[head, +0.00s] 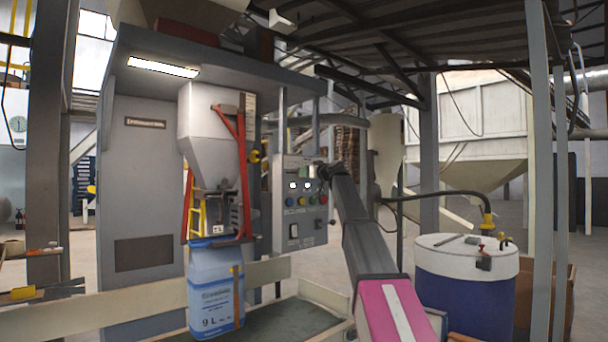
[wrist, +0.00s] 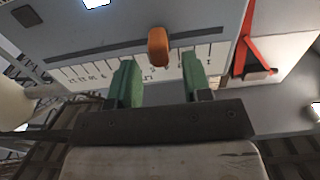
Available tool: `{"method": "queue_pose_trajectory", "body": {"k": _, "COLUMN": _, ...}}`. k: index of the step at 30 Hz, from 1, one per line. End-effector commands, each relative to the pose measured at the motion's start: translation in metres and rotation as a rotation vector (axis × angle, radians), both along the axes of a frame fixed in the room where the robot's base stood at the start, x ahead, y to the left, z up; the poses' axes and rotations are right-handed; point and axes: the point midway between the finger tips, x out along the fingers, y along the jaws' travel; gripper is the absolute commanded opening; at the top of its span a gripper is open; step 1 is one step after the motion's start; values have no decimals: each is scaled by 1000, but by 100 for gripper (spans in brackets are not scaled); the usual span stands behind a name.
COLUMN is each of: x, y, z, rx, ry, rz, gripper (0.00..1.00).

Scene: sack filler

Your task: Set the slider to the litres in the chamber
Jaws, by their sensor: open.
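The slider's orange knob (wrist: 158,46) sits in a dark slot above a white scale (wrist: 85,73) in the wrist view. The scale's marks and numbers appear upside down and are too small to read surely. My gripper (wrist: 157,72) is open, its green fingers on either side of the knob with a gap at each side. In the head view my gripper (head: 328,168) is at the upper right of the control panel (head: 293,225); the knob is hidden there. The grey chamber (head: 208,125) tapers down inside a red frame; its litre level is not readable.
A blue-and-white sack (head: 210,295) printed "9 L" hangs under the chamber's spout. A blue drum (head: 465,300) with a white lid stands at the right. A grey post (head: 540,180) rises beside it. A cream rail (head: 130,301) runs along the front left.

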Motion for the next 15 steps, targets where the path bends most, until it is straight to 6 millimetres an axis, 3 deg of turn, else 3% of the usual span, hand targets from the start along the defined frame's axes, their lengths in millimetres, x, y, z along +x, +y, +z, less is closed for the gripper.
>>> {"method": "queue_pose_trajectory", "body": {"k": 9, "x": -51, "y": -34, "z": -1, "rx": 1, "ry": -1, "rz": 0, "gripper": 45}}
{"method": "queue_pose_trajectory", "body": {"k": 15, "x": -63, "y": -45, "z": 0, "rx": 0, "ry": 0, "rz": 0, "gripper": 45}}
